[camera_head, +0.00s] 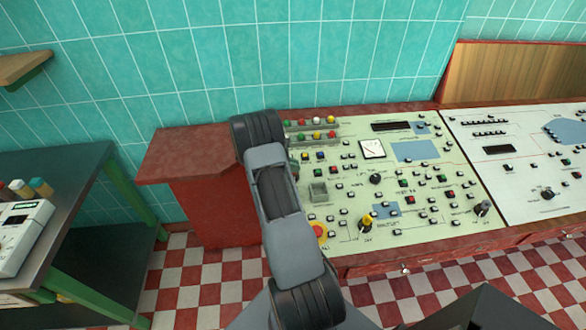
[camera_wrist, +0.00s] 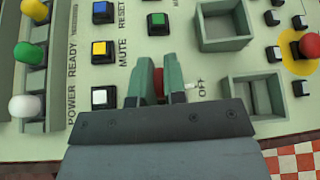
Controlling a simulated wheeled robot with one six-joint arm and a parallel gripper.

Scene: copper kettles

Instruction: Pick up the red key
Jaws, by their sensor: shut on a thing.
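In the wrist view my gripper (camera_wrist: 160,72) points at the pale green control panel (camera_wrist: 130,25). Its two green fingers are close together, with the red key (camera_wrist: 158,83) between them. Only a narrow strip of the red key shows; the fingers and the dark gripper body hide the rest. I cannot tell whether it still touches the panel. In the head view my arm covers the gripper and the red key. The control panel also shows there (camera_head: 340,190).
White (camera_wrist: 104,97), yellow (camera_wrist: 99,49) and blue (camera_wrist: 103,12) keys lie left of the fingers. A raised square frame (camera_wrist: 222,25) and a red knob on a yellow disc (camera_wrist: 309,46) are to the right. A dark table (camera_head: 60,160) stands at left in the head view.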

